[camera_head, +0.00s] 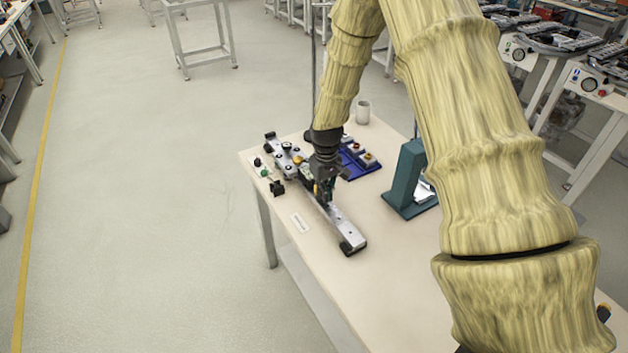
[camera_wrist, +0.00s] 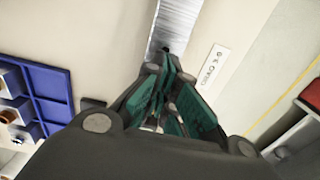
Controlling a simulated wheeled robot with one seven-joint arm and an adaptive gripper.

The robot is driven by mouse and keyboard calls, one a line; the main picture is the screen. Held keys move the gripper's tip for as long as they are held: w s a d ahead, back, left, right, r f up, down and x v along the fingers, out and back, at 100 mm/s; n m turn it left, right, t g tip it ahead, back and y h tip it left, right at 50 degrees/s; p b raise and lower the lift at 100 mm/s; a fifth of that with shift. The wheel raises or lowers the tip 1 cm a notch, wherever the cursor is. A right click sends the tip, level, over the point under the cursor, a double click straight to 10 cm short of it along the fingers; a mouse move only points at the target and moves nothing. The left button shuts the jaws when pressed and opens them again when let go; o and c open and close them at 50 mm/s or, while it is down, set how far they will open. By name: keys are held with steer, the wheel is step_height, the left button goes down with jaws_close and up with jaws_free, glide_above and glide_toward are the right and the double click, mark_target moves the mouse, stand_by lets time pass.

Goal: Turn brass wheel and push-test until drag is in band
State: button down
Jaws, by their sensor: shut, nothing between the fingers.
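A metal rail assembly (camera_head: 345,232) lies along the left side of the table, with dark end feet and several small knobs and parts on its far half. A small brass-coloured part (camera_head: 298,159) shows on that half; I cannot tell whether it is the brass wheel. My gripper (camera_head: 324,200) points down over the middle of the rail and hides part of it. In the wrist view its teal fingers (camera_wrist: 167,100) are together, with nothing seen between them. The bare rail (camera_wrist: 178,28) runs beyond the fingertips. Whether they touch the rail is unclear.
A white label (camera_head: 299,222) lies left of the rail. A blue compartment tray (camera_head: 352,172) with brass-topped pieces is to the right, near a mug (camera_head: 363,112) and a teal stand (camera_head: 409,170). A small black block (camera_head: 277,187) sits left of the rail. The near tabletop is clear.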

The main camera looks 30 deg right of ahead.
steer(key=shift+w+a, duration=0.1)
steer(key=shift+w, duration=1.2)
steer(key=shift+s, duration=0.1)
steer(key=shift+s+r+p, duration=0.65)
steer(key=shift+s, duration=0.1)
steer(key=shift+s+r+p, duration=0.35)
steer(key=shift+s+p, duration=0.05)
steer(key=shift+s, duration=0.3)
steer(key=shift+r, duration=0.1)
step_height(320, 180, up, 7)
steer(key=p, duration=0.4)
steer(key=shift+p, duration=0.4)
